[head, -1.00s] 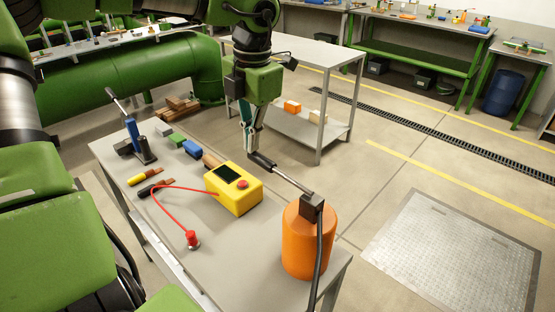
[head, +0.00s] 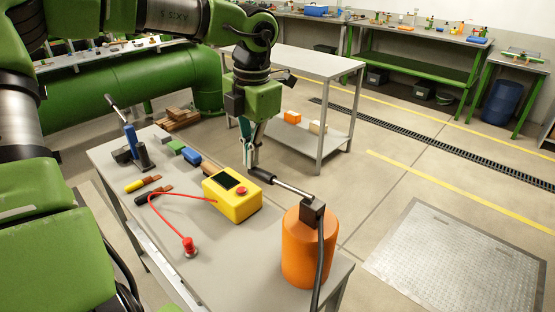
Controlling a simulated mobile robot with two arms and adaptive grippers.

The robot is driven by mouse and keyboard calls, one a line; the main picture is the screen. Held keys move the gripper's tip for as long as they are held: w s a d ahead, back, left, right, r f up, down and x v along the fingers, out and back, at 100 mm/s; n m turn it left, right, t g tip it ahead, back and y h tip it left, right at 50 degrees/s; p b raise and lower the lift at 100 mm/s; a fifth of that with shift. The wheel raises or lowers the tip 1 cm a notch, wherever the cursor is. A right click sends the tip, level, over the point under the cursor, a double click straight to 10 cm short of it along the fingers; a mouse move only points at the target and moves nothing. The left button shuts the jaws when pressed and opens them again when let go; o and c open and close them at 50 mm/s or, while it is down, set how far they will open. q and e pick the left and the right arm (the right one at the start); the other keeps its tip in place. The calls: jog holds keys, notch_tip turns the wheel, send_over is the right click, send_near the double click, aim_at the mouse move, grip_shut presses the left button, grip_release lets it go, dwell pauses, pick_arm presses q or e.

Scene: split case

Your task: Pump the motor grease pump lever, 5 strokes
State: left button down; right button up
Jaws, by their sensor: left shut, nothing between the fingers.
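The grease pump (head: 303,255) is an orange cylinder standing at the near right end of the grey table. Its lever (head: 290,189) runs from a dark head on top, up and left to a black grip end. A black hose hangs from the head down the front. My left gripper (head: 249,165) is shut, pointing down, with nothing between its fingers. Its fingertips are at the black grip end of the lever; whether they touch it cannot be told. My right gripper is not in view.
On the table (head: 222,274), a yellow box (head: 236,208) with a red button stands left of the pump, its red cable ending in a red plug (head: 190,246). Blue and green blocks, screwdriver-like tools and a blue lever device (head: 131,140) lie farther left. A grey shelf table (head: 300,62) stands behind.

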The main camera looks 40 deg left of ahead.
pick_arm(q)
jog(key=shift+d+r+p, duration=0.15)
jog(key=shift+r+p, duration=0.65)
jog(key=shift+r, duration=0.4)
jog(key=shift+d+r+p, duration=0.1)
jog(key=shift+r+p, duration=0.7)
jog(key=shift+r, duration=0.4)
notch_tip(320, 180, up, 4)
jog(key=p, duration=0.3)
jog(key=shift+d, duration=0.15)
